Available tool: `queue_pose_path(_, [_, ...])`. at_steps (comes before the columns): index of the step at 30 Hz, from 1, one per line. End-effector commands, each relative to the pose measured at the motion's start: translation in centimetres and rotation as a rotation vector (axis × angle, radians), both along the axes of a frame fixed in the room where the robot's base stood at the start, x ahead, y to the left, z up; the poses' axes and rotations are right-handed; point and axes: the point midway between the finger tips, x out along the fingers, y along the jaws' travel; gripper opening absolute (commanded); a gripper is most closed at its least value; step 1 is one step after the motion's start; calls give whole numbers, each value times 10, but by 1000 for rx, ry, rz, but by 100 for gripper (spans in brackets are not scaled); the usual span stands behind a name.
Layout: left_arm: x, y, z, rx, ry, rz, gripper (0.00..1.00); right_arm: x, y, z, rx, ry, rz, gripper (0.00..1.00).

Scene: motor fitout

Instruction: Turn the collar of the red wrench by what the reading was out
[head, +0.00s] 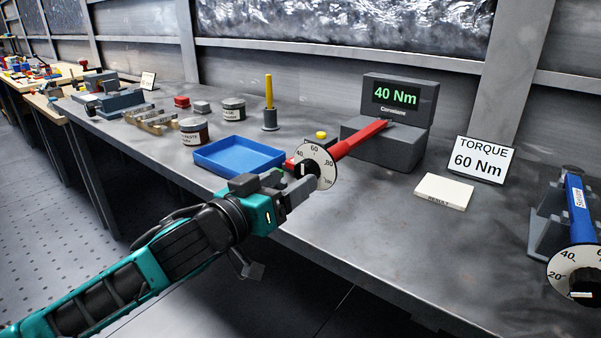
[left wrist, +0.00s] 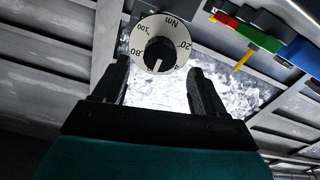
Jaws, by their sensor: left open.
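The red wrench (head: 358,138) lies with its far end in the grey tester (head: 385,147), whose screen (head: 396,96) reads 40 Nm. Its near end carries a white round dial (head: 324,160) with torque numbers. In the left wrist view, the dial (left wrist: 146,24) has a black collar (left wrist: 158,48) at its centre with a white pointer line facing down; the number there is unclear. My left gripper (head: 293,184) is open just in front of the dial. Its fingers (left wrist: 158,82) stand apart on either side below the dial, not closed on the collar. My right gripper is not in view.
A sign (head: 479,160) reads TORQUE 60 Nm. A pale RESULT plate (head: 444,192) lies before it. A blue wrench (head: 577,205) with its own dial rests in a grey stand at right. A blue tray (head: 238,157) and jars stand left.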

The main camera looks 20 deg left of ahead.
Motion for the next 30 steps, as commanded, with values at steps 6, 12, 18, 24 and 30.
queue_pose_path(6, [27,-10,0,0,-1,0,72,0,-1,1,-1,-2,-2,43])
queue_pose_path(12, [38,-14,0,0,0,-1,72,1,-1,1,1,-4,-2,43])
queue_pose_path(18, [39,-15,0,0,1,0,72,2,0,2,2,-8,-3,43])
queue_pose_path(24, [39,-14,0,0,1,0,62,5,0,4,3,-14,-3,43])
queue_pose_path(30, [39,-14,0,0,0,0,43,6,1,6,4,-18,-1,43])
